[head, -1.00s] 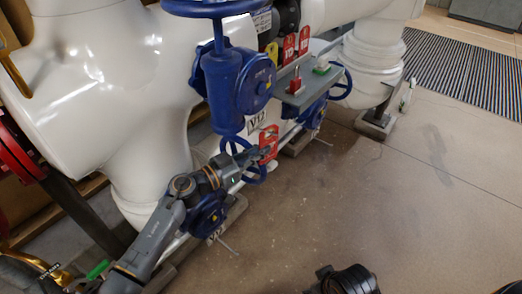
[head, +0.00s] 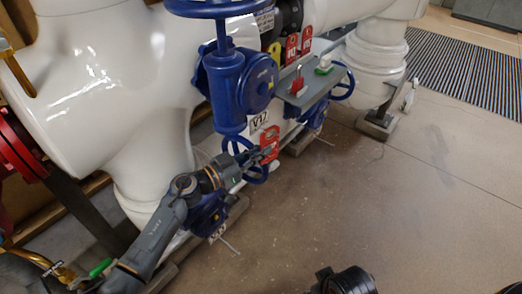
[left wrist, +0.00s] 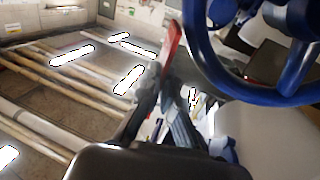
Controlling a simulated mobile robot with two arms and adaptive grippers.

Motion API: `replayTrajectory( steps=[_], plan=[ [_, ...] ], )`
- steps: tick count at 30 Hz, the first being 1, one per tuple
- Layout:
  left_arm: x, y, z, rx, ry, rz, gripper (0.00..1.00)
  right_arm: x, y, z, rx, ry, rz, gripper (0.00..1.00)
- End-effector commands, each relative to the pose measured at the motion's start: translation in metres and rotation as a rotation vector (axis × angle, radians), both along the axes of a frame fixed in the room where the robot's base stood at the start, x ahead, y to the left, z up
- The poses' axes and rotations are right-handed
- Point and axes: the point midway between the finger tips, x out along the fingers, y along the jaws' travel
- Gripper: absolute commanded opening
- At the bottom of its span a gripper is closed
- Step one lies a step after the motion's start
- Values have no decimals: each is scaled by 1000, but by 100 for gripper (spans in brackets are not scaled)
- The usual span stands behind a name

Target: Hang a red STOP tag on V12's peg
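The red STOP tag (head: 270,144) is at the fingertips of my left gripper (head: 262,155), which looks shut on it. In the left wrist view the tag (left wrist: 173,48) shows nearly edge-on as a narrow red strip. The white V12 label (head: 259,121) is just above the tag, beside the blue valve body (head: 242,85). I cannot make out V12's peg.
A grey shelf (head: 322,97) with a red and a green-and-white item juts out right of the valve. More red tags (head: 292,48) hang behind it. A large blue handwheel (head: 212,9) is above. Open floor (head: 400,200) lies to the right.

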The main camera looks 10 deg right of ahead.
Motion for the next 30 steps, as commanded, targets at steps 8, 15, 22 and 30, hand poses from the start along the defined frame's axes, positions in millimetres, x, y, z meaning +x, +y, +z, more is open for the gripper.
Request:
replayTrajectory(
  steps=[8, 15, 22, 30],
  plan=[
    [0, 0, 0, 0, -1, 0, 0, 3, 1, 2, 1, -9, 1, 40],
    [0, 0, 0, 0, -1, 0, 32, 4, 1, 3, 3, -11, 2, 40],
    [0, 0, 0, 0, -1, 0, 32, 4, 1, 3, 3, -12, 2, 40],
    [-10, 25, -2, 5, -1, 2, 32, 4, 2, 3, 4, -12, 2, 40]
  ],
)
